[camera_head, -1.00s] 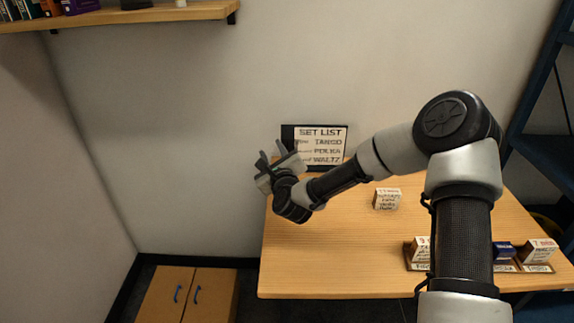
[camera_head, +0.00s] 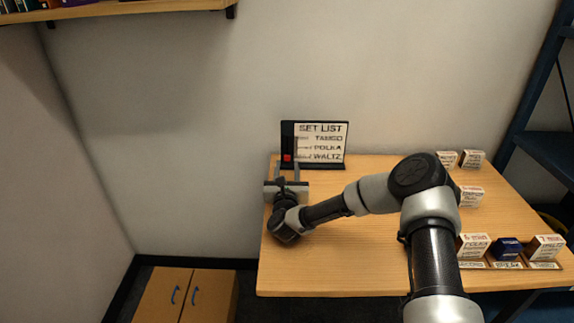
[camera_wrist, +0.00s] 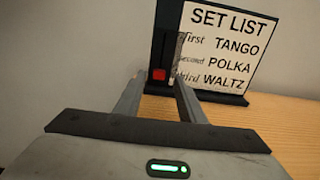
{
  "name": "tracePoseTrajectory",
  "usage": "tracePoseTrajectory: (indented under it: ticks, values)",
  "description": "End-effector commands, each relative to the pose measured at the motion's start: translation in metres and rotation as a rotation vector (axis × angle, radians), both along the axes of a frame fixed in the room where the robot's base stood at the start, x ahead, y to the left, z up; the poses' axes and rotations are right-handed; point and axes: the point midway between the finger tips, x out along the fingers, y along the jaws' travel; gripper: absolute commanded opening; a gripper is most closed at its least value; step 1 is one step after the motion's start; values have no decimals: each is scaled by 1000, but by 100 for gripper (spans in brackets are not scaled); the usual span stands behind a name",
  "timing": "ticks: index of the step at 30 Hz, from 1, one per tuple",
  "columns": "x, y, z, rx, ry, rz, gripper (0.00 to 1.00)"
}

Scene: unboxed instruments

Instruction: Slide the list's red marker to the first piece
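The set list (camera_head: 329,131) is a white card on a black stand at the back of the table. It reads first TANGO, second POLKA, third WALTZ and also shows in the wrist view (camera_wrist: 236,27). Left of the card is an upright black track (camera_wrist: 163,28). The red marker (camera_wrist: 159,74) sits low on it, about level with "third"; it also shows in the head view (camera_head: 287,158). My gripper (camera_wrist: 159,86) is open in front of the stand, with the marker seen between its fingers. Contact cannot be told.
Blocks with writing stand at the table's right: two at the back (camera_head: 472,158) and one nearer (camera_head: 470,196). A wooden rack (camera_head: 481,265) at the front right holds white blocks and a dark blue one (camera_head: 508,247). The table's middle is clear beyond my arm.

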Motion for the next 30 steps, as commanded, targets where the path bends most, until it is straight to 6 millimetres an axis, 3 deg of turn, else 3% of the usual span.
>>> tracePoseTrajectory:
  ticks: [7,18,25,30]
  values:
    - [31,0,0,0,-1,0,36]
    - [37,0,0,0,1,1,36]
    - [36,0,1,0,1,1,0]
    - [36,0,1,0,0,1,0]
